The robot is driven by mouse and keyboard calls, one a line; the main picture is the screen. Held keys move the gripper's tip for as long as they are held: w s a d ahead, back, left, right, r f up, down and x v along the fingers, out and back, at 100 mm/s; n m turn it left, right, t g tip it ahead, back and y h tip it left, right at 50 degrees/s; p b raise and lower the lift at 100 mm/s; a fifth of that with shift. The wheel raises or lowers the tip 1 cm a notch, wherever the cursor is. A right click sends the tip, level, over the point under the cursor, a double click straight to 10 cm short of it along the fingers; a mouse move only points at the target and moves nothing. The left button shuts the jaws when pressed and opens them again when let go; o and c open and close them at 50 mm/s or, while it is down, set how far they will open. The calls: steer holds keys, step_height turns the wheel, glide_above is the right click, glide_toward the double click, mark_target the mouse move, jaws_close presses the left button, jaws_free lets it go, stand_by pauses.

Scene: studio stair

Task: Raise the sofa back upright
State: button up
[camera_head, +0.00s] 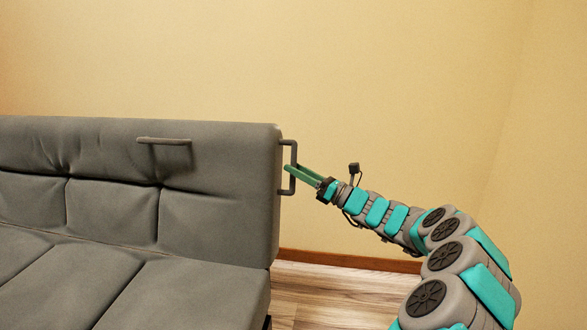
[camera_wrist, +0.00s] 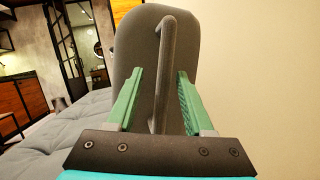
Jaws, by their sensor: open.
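The grey sofa back (camera_head: 215,180) stands upright or nearly so behind the grey seat (camera_head: 190,290) in the head view. A bar handle (camera_head: 294,150) is on its right end, and a second handle (camera_head: 165,141) is on its front face near the top. My gripper (camera_head: 292,168) is at the end handle, with green fingers pointing left. In the wrist view my gripper (camera_wrist: 160,85) is open, with one finger on each side of the end handle (camera_wrist: 162,65). The fingers look apart from the bar. The end of the sofa back (camera_wrist: 135,35) is behind it.
A plain beige wall (camera_head: 420,80) stands behind the sofa. Wooden floor (camera_head: 330,295) is free to the right of the sofa. In the wrist view, a dark-framed glass door (camera_wrist: 75,40) and wooden cabinets (camera_wrist: 30,90) are far off on the left.

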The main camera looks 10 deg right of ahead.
steer(key=v, duration=0.6)
steer(key=shift+d, duration=0.2)
